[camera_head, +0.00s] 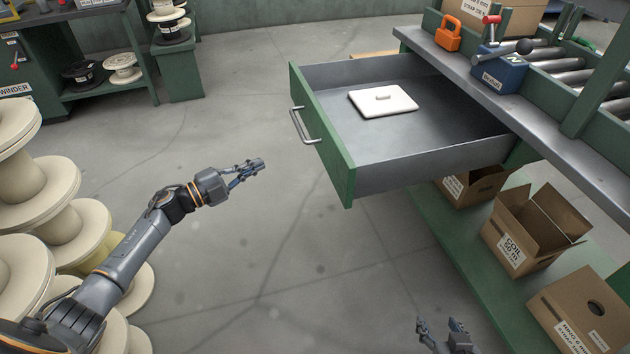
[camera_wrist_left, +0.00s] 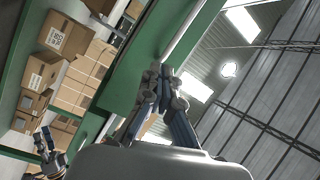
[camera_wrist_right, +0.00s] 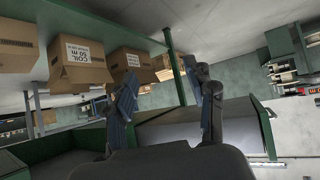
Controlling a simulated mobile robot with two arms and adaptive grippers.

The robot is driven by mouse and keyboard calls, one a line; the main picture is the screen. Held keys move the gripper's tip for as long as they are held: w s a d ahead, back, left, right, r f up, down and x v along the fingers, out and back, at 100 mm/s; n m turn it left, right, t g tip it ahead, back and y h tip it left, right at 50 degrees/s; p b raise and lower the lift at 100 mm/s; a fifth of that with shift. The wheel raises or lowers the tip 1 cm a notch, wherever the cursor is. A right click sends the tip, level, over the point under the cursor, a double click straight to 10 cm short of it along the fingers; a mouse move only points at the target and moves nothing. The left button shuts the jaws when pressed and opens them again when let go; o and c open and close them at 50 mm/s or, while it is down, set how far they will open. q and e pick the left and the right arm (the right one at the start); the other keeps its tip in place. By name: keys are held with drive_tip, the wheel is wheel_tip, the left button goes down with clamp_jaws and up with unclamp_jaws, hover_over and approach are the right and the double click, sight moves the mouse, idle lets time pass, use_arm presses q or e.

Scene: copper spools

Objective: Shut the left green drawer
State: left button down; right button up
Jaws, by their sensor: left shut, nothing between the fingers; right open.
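The green drawer (camera_head: 322,135) is pulled out from the workbench in the head view. My right gripper (camera_head: 440,328) is open and empty at the bottom edge, below and right of the drawer. Its spread fingers (camera_wrist_right: 165,90) show in the right wrist view.
Cardboard boxes (camera_head: 531,230) stand on the green shelf below the bench. An orange padlock (camera_head: 448,33) and a blue device (camera_head: 499,72) sit on the bench top. Large cream spools (camera_head: 60,223) stack at the left. The floor before the drawer is clear.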

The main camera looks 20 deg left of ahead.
use_arm(q)
wheel_tip(320, 180, up, 3)
drive_tip(key=s+d+m+g+h+b, duration=0.25)
drive_tip(key=m+g+b, duration=0.2)
drive_tip(key=m, duration=0.25)
drive_tip(key=h+b, duration=0.1)
drive_tip(key=b, duration=0.1)
approach(327, 150)
drive_tip(key=x, duration=0.6)
drive_tip(key=shift+f, duration=0.15)
drive_tip(key=shift+w+d, duration=0.35)
use_arm(e)
wheel_tip(327, 150, up, 15)
drive_tip(key=w+a+t+y, duration=0.2)
drive_tip(key=w+t, duration=0.1)
drive_tip(key=t, duration=0.4)
drive_tip(key=shift+a+r+t, duration=0.15)
drive_tip(key=shift+t, duration=0.25)
use_arm(q)
drive_tip(key=shift+d, duration=0.1)
